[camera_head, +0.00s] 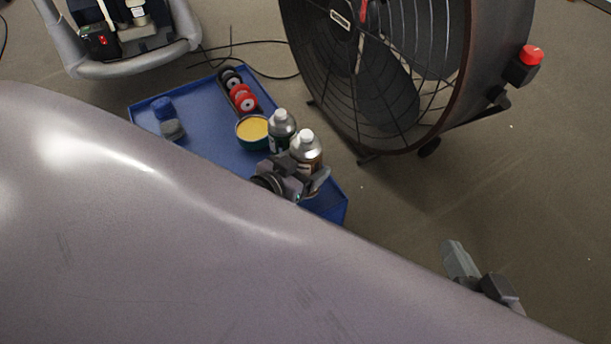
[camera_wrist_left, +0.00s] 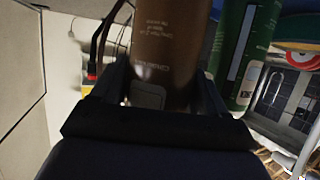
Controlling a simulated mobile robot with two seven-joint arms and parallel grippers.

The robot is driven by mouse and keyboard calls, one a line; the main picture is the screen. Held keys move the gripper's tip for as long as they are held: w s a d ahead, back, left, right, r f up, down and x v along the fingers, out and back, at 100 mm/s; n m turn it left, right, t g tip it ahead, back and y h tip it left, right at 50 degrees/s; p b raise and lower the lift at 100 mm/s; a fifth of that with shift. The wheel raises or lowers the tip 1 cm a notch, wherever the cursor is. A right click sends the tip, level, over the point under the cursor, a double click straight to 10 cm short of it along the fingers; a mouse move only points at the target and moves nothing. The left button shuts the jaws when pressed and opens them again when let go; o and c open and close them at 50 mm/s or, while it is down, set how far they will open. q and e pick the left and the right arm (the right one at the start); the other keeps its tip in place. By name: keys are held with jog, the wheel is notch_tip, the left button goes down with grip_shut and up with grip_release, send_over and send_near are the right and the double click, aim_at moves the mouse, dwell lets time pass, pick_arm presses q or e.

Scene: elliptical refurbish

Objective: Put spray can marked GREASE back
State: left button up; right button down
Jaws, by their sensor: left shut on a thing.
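A brown spray can with a white cap (camera_head: 306,147) is at the right end of the blue tray, beside a green can with a white cap (camera_head: 281,128). My left gripper (camera_head: 303,175) is shut around the brown can's body. The left wrist view shows the brown can (camera_wrist_left: 170,45) between both fingers, with the green can (camera_wrist_left: 243,50) close on its right. The word GREASE cannot be read on either can. Whether the brown can rests on the tray is hidden. My right gripper (camera_head: 482,278) is low on the right, away from the cans; its opening is unclear.
The blue tray (camera_head: 205,142) also holds a tin with yellow contents (camera_head: 253,130), red and black round items (camera_head: 238,92) and a blue-and-grey item (camera_head: 167,118). A large caged fan (camera_head: 385,70) stands close on the right. A large grey curved surface (camera_head: 150,240) hides the foreground.

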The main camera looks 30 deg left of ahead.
aim_at(306, 174)
pick_arm(q)
notch_tip(306, 174, down, 3)
jog(key=shift+f+b, duration=0.1)
jog(key=shift+b, duration=0.6)
pick_arm(e)
jog(key=shift+d+f+t, duration=0.1)
jog(key=shift+d+t, duration=0.2)
jog(key=shift+d, duration=0.1)
pick_arm(q)
jog(key=shift+f, duration=0.15)
jog(key=o, duration=1.2)
jog(key=shift+c, duration=0.2)
